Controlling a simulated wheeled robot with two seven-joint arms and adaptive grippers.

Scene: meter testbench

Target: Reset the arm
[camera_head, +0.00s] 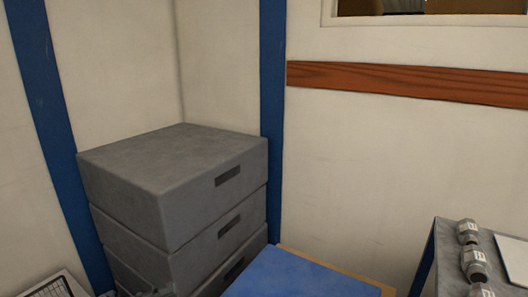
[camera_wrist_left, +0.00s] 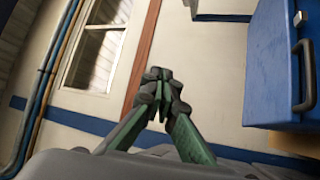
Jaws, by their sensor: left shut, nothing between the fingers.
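My left gripper (camera_wrist_left: 160,84) shows in the left wrist view with its green fingers and dark tips together, and nothing is held between them. It points at a pale wall and touches nothing that I can see. In the head view only a small dark part of my left gripper (camera_head: 150,292) shows at the bottom edge, in front of the grey stacked boxes. My right gripper is in neither view.
Grey stacked boxes (camera_head: 190,185) stand in the corner. A blue-topped surface (camera_head: 300,278) is right of them. The wrist view shows a blue cabinet (camera_wrist_left: 272,75) and window (camera_wrist_left: 97,45).

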